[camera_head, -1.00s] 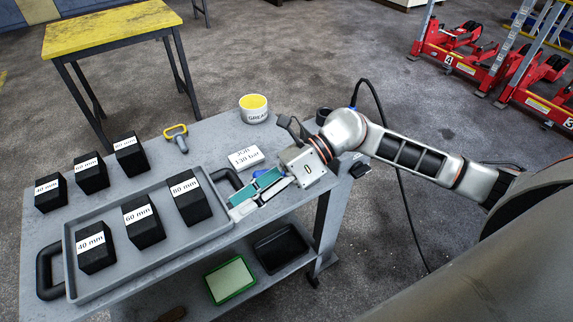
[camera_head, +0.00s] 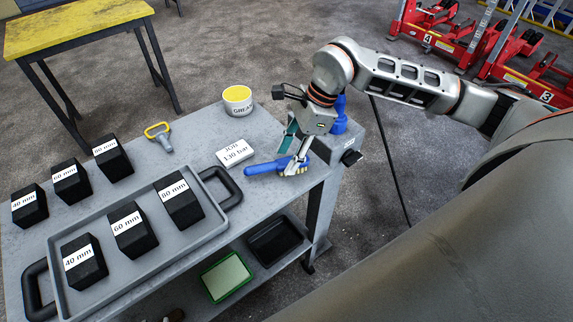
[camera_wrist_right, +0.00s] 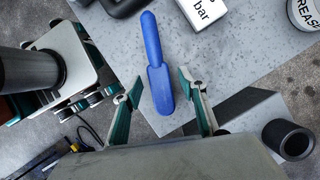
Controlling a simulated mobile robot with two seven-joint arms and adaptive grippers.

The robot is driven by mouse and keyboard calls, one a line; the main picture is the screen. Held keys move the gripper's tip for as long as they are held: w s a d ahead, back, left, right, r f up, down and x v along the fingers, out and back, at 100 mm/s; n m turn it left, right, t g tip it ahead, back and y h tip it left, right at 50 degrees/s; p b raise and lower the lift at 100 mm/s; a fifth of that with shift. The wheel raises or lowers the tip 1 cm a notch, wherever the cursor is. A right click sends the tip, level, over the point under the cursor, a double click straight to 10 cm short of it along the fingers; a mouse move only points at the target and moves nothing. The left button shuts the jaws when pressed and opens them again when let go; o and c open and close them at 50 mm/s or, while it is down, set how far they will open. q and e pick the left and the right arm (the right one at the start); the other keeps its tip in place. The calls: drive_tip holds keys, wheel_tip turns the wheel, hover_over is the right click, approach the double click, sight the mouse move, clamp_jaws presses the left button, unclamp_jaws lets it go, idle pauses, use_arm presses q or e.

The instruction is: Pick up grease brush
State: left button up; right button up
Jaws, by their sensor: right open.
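The grease brush (camera_head: 268,166) lies near the right end of the grey trolley top, its blue handle pointing left and pale bristles at its right end. In the right wrist view the brush (camera_wrist_right: 158,88) has its wide part between the two fingers, with a gap on either side. My right gripper (camera_head: 294,150) is open and empty, pointing down at the bristle end; it also shows in the wrist view (camera_wrist_right: 160,84). What looks like my left gripper (camera_wrist_right: 75,95) is at the left of the wrist view, its jaws unclear; the head view does not show it.
A white box (camera_head: 235,150) lies just beyond the handle, with a grease tub (camera_head: 237,100) behind. A blue object (camera_head: 340,112) stands behind my right gripper. A grey tray (camera_head: 150,262) with black blocks fills the left. A yellow-handled tool (camera_head: 159,136) lies further back.

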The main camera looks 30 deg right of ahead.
sight(284, 162)
drive_tip(key=shift+x, duration=1.4)
clamp_jaws()
drive_tip(key=shift+r, duration=0.15)
wheel_tip(284, 162, up, 20)
drive_tip(key=p, duration=0.1)
drive_tip(key=shift+a, duration=0.1)
drive_tip(key=c, duration=0.9)
unclamp_jaws()
drive_tip(key=shift+c, duration=0.8)
